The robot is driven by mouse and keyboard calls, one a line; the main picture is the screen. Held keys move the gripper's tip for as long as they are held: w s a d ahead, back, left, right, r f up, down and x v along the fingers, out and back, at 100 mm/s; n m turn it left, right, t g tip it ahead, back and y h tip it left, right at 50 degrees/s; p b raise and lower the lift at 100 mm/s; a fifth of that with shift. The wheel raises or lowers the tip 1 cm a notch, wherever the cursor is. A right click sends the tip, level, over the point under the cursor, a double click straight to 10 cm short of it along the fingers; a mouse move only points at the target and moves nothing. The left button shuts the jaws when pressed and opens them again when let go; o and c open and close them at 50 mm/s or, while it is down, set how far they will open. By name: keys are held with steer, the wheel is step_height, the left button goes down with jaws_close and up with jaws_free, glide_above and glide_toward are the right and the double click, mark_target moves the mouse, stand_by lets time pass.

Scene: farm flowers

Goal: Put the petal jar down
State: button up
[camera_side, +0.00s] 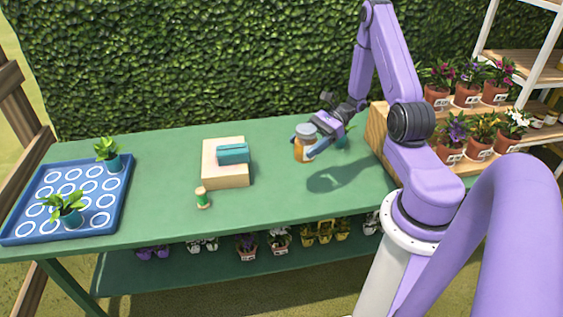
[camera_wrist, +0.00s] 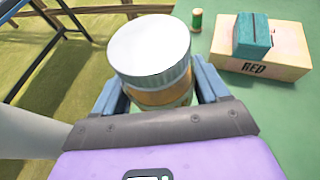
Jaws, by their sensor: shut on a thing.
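The petal jar (camera_side: 304,144) has a grey-white lid and an orange body. In the side view it is at the right part of the green table, held by my gripper (camera_side: 312,148). In the wrist view the jar (camera_wrist: 152,60) fills the space between the two blue-grey fingers of my gripper (camera_wrist: 160,92), which are shut on its sides. The jar looks roughly upright. I cannot tell whether its base touches the table; the arm's shadow falls to the right of it.
A wooden block (camera_side: 226,180) marked RED carries a teal box (camera_side: 233,153). A small green spool (camera_side: 202,198) stands in front. A blue tray (camera_side: 122,192) with two potted plants is at left. Green table (camera_side: 270,200) is clear between block and arm.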

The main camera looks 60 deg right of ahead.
steer(key=shift+m+t+h, duration=0.4)
steer(key=shift+m+t, duration=0.3)
steer(key=w+d+f, duration=0.2)
steer(key=w+f, duration=0.1)
steer(key=w, duration=0.1)
steer(key=w+d+f, duration=0.3)
steer(key=w, duration=0.2)
steer(key=w+d+f, duration=0.3)
steer(key=w, duration=0.1)
steer(key=shift+w+f, duration=0.15)
steer(key=shift+w, duration=0.1)
steer(key=shift+w+f, duration=0.2)
steer(key=shift+f, duration=1.6)
steer(key=shift+f, duration=0.15)
steer(key=o, duration=1.3)
steer(key=shift+o, duration=0.2)
